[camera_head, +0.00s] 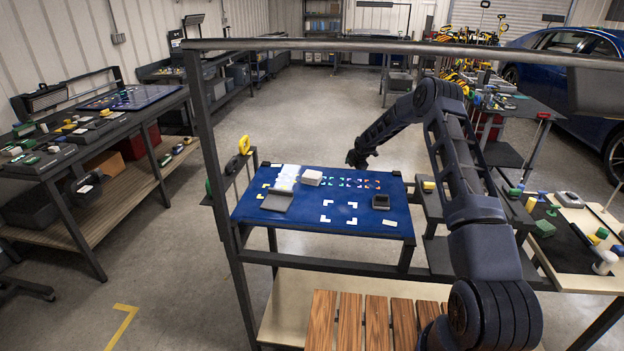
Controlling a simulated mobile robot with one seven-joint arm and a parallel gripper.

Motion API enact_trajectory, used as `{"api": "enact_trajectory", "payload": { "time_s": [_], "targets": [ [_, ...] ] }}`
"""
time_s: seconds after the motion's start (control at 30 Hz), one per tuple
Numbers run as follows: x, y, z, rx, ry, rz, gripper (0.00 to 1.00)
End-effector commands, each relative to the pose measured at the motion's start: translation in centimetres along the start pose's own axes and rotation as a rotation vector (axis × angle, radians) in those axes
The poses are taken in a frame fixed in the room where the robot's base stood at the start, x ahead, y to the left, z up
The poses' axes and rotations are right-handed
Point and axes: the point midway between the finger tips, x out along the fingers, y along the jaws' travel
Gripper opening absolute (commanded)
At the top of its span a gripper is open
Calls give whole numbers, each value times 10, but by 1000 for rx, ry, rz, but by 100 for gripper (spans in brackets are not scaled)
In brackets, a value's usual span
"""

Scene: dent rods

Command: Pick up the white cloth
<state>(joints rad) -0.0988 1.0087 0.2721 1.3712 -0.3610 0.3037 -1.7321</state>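A bright white, flat piece that looks like the white cloth (287,174) lies at the back left of the blue-topped table (285,226). A pale block-like white stack (312,177) sits just to its right; at this size I cannot be sure which of the two is cloth. My gripper (356,160) hangs at the end of my dark arm near the table's back edge, to the right of both white things and apart from them. Its fingers are too small and dark to tell whether they are open. I see nothing held in it.
A grey tray (278,201) lies in front of the white piece. A dark box (380,202) stands at the table's right. White corner marks and coloured marks cover the middle. A metal frame post (207,150) rises at the left, with a bar across the top. Cluttered benches stand on both sides.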

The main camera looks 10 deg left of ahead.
Motion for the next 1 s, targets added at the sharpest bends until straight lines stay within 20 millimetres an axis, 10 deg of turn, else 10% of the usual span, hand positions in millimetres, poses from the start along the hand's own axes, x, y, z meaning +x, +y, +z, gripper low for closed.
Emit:
{"api": "enact_trajectory", "payload": {
  "time_s": [0.3, 1.0],
  "targets": [
    [-89, 12, -66, -13, 211, -50, 89],
    [-227, 26, -168, -235, 345, -150, 89]
  ]
}}
